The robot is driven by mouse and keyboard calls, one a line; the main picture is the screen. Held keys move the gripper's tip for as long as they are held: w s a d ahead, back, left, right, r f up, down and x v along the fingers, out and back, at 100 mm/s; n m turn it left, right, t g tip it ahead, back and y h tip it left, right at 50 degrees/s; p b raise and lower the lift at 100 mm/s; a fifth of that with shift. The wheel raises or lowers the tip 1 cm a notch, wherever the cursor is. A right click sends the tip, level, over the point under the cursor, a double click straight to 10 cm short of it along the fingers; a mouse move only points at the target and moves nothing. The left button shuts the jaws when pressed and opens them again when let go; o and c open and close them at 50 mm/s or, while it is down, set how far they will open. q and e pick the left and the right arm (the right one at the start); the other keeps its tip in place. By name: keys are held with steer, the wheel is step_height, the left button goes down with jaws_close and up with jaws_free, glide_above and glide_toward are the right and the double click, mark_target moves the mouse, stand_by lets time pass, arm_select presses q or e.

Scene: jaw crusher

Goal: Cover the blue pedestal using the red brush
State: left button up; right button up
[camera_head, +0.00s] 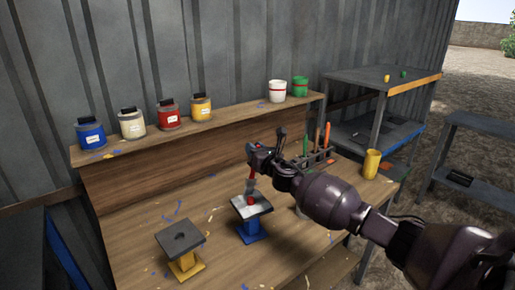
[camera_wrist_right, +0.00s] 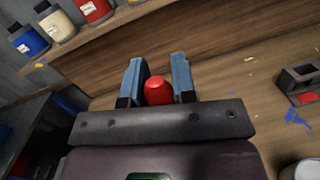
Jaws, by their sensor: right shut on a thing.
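The blue pedestal (camera_head: 251,230) stands on the workbench with a grey square top plate. My right gripper (camera_head: 257,163) is above it, shut on the red brush (camera_head: 251,198), which hangs down to the top plate. The brush's lower end is at the plate's middle; I cannot tell whether it touches. In the right wrist view the brush's red end (camera_wrist_right: 158,91) shows between the two blue fingers (camera_wrist_right: 156,80). The pedestal is hidden there. My left gripper is not in view.
A yellow pedestal (camera_head: 186,264) stands to the left. Paint cans (camera_head: 168,115) line the back shelf. A rack of tools (camera_head: 318,157) and a yellow cup (camera_head: 371,164) are to the right. A grey metal shelf unit (camera_head: 378,80) stands beyond.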

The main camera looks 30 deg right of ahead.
steer(key=shift+w+a+p, duration=0.15)
steer(key=shift+a+p, duration=0.4)
steer(key=shift+a, duration=1.1)
steer(key=a+p, duration=0.1)
steer(key=a, duration=0.2)
steer(key=shift+w, duration=0.1)
steer(key=shift+d+r, duration=0.1)
steer(key=shift+r, duration=0.05)
steer(key=shift+r+p, duration=1.4)
steer(key=shift+r, duration=1.05)
